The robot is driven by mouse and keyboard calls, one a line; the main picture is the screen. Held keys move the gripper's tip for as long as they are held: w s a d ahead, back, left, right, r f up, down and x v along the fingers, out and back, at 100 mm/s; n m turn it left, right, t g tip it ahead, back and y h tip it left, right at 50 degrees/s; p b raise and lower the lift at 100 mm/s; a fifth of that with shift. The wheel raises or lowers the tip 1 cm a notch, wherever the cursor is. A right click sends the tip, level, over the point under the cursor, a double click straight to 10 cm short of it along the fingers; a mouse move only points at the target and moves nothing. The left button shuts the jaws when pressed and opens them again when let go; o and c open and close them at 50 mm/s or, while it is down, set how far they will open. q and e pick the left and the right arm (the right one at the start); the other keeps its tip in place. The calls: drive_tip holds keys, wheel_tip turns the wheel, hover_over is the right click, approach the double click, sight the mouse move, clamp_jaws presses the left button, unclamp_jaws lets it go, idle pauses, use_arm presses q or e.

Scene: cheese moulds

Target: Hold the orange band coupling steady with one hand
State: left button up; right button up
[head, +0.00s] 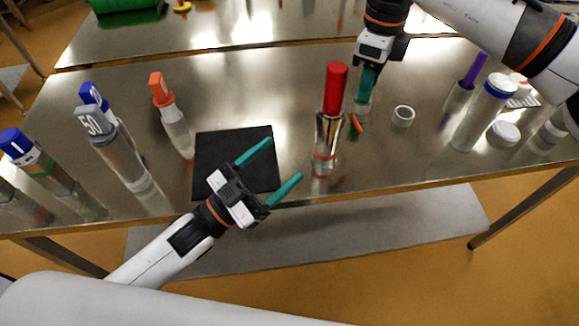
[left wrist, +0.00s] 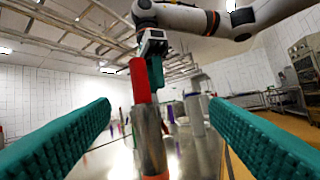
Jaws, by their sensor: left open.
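The coupling (head: 327,135) is a shiny steel cylinder with an orange band near its foot and a tall red top (head: 335,88). It stands upright on the steel table, right of the black mat. In the left wrist view the coupling (left wrist: 150,140) stands ahead, a little left of centre between the fingers. My left gripper (head: 283,159) is open and empty above the mat's right edge, pointing at the coupling but apart from it. My right gripper (head: 364,98) points down behind and right of the coupling; its fingers overlap, so whether it holds anything is unclear.
A black mat (head: 215,165) lies left of the coupling. Clear containers with grey (head: 95,122), blue and orange tops stand at the left. A white ring (head: 403,116), a small orange piece (head: 356,124) and a purple-topped item (head: 475,70) are at the right.

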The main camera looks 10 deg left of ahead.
sight(319, 145)
use_arm(q)
drive_tip(key=w+f+n+y, duration=0.1)
drive_tip(key=f+y, duration=0.1)
drive_tip(key=w+d+f+n+y, duration=0.1)
drive_tip(key=w+f, duration=0.1)
drive_tip(key=w+d+f+n+y, duration=0.1)
drive_tip(key=w+f+n+y, duration=0.1)
drive_tip(key=f, duration=0.1)
drive_tip(key=shift+g+y, duration=0.3)
drive_tip(key=shift+g, duration=0.1)
drive_tip(key=shift+w+d, duration=0.2)
drive_tip(key=x, duration=1.1)
drive_tip(key=shift+w+d+f, duration=0.15)
